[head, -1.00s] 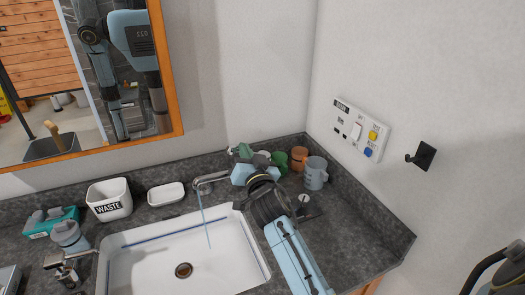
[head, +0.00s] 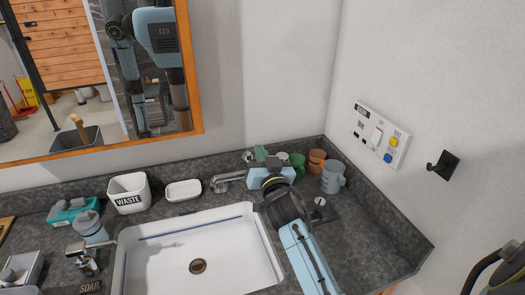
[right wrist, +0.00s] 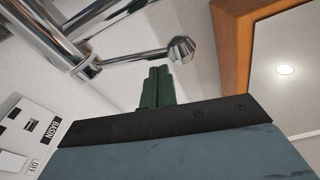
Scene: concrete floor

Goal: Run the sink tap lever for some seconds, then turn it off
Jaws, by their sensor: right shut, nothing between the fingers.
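The chrome sink tap (head: 229,180) stands at the back rim of the white sink (head: 160,238), its spout pointing left over the basin. No water stream shows from it. In the right wrist view the tap lever (right wrist: 136,56) is a thin chrome rod ending in a faceted knob (right wrist: 181,49). My right gripper (head: 260,154) is at the tap's right, behind the sink. Its green fingers (right wrist: 157,74) are shut and empty, with the tips close to the lever knob; I cannot tell whether they touch. My left gripper is not in view.
Green (head: 297,162), orange (head: 316,160) and grey-blue (head: 333,177) cups stand close right of my right gripper. A soap dish (head: 184,190) and waste bin (head: 129,194) stand left of the tap. A mirror (head: 60,80) and a wall panel (head: 381,135) are on the walls.

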